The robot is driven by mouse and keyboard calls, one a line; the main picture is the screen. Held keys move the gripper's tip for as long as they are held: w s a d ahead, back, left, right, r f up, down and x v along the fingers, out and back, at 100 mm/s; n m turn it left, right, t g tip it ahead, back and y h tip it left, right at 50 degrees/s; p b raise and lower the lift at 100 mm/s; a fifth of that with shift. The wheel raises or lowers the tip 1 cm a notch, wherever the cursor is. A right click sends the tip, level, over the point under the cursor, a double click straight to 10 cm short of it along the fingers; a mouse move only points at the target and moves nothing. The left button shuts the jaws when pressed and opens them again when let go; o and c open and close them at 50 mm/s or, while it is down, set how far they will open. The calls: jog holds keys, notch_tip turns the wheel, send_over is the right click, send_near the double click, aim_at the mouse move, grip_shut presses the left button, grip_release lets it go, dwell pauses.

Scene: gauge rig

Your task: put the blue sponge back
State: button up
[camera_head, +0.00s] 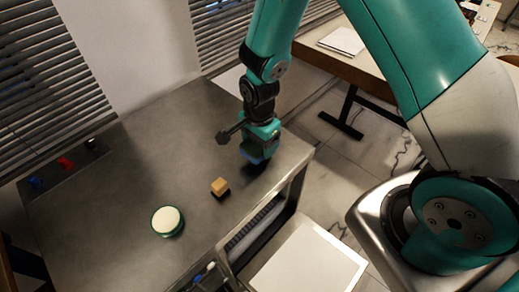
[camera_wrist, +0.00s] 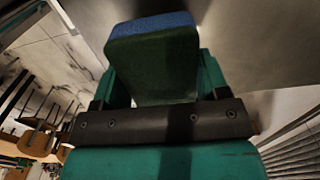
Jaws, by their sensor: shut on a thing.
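The blue sponge (camera_wrist: 152,62) fills the upper middle of the wrist view, with a blue layer at its far end and a dark green body. My gripper (camera_head: 259,152) is shut on it, with a teal finger on each side. In the head view the gripper points down near the right edge of the steel table (camera_head: 130,185), and the sponge there is mostly hidden by the fingers. I cannot tell whether the sponge touches the tabletop.
A small tan block (camera_head: 220,186) and a round green tub with a white top (camera_head: 167,221) stand on the table. The table's middle is clear. A white panel (camera_head: 310,264) lies in front.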

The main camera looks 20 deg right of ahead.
aim_at(259, 152)
jog(key=shift+f, duration=1.95)
jog(key=shift+f, duration=0.15)
jog(key=o, duration=0.8)
